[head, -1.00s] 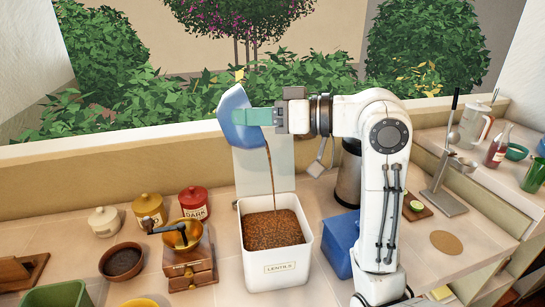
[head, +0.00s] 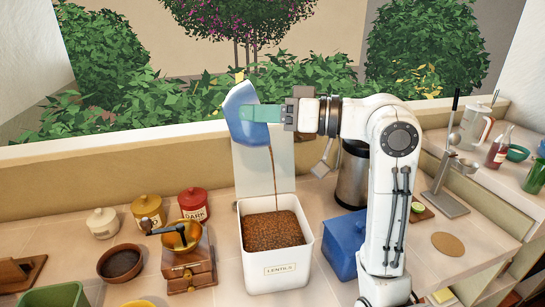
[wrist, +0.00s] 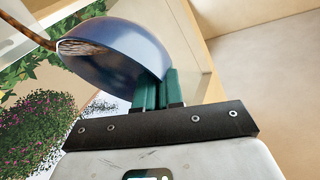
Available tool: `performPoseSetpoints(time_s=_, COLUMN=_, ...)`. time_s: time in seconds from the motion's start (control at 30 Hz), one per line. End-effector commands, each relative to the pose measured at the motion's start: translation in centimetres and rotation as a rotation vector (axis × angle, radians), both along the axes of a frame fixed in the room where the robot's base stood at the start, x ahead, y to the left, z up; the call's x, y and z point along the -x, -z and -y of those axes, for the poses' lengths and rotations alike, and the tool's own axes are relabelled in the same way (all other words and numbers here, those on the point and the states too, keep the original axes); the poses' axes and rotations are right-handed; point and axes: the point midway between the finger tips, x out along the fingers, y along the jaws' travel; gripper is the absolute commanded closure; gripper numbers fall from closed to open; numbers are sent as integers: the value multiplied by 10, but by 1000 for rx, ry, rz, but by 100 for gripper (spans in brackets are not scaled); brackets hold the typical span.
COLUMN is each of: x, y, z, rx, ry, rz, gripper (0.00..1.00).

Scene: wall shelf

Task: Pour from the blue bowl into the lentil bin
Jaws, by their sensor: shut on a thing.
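The blue bowl (head: 243,122) is tilted steeply on its side above the lentil bin, and a thin brown stream (head: 273,170) falls from its lower edge. My gripper (head: 262,113) is shut on the bowl's rim with its green fingers. The bowl also shows in the wrist view (wrist: 120,50), with brown contents at its edge and the stream leaving at the upper left. The lentil bin (head: 278,271) is a white square container labelled LENTILS, open, with its lid raised behind. Brown lentils nearly fill it, and the stream lands inside.
A coffee grinder (head: 190,262) and a brown bowl (head: 120,262) stand left of the bin. Red (head: 194,205), yellow and white canisters stand behind them. A blue box (head: 345,245) is close on the bin's right. A window ledge with plants runs behind.

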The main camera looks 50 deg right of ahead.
Motion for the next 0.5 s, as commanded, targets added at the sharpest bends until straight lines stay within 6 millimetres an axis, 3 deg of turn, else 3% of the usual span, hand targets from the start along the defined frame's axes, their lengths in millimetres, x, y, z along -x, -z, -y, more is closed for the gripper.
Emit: performPoseSetpoints(time_s=0.5, x=4, y=-1, z=6, rx=-39, ry=1, rz=26, gripper=100)
